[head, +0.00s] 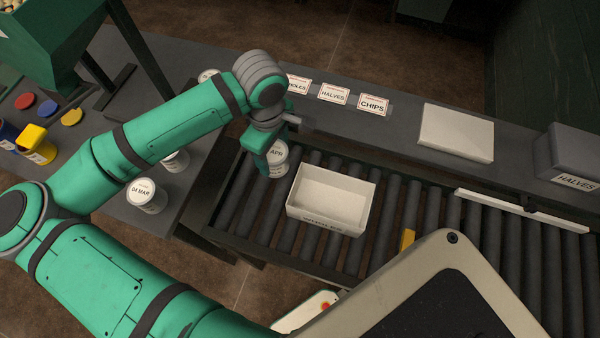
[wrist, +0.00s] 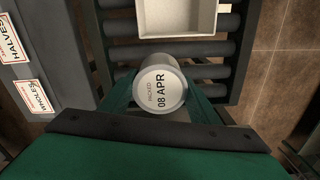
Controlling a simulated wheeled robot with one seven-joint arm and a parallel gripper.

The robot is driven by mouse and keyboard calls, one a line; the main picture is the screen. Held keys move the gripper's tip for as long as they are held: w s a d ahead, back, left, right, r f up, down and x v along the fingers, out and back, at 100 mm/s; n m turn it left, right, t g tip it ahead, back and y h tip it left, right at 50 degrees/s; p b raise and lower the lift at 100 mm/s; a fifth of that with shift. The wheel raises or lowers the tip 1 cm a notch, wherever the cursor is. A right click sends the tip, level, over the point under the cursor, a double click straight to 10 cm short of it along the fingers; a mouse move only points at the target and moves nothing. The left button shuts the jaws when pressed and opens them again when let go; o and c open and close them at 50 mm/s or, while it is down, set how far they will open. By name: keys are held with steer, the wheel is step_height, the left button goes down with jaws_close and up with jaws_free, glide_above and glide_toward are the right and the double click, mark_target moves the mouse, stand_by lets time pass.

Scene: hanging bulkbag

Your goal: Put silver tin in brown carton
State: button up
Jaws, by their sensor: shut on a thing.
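My gripper (head: 266,163) is shut on a silver tin (head: 279,152) above the left end of the roller conveyor. In the wrist view the tin (wrist: 160,91) sits between the two fingers, its round white lid reading "08 APR" towards the camera. A pale, open carton (head: 346,228) stands on the rollers just right of the tin; it looks cream rather than brown. Its inside looks empty in the head view. In the wrist view the carton (wrist: 178,34) lies just beyond the tin, partly cut off by the frame. The tin is outside the carton.
Other tins stand on the left table, one marked "04 MAR" (head: 146,194). Cards, including "CHIPS" (head: 373,104), lie along the ledge behind the conveyor. A flat pale box (head: 456,133) and a grey "HALVES" bin (head: 574,157) are at right. Rollers (head: 420,205) right of the carton are mostly clear.

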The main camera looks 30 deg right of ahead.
step_height(320, 180, down, 9)
stand_by(0.5)
steer(key=shift+a+f, duration=0.1)
steer(key=shift+f, duration=0.05)
steer(key=o, duration=1.3)
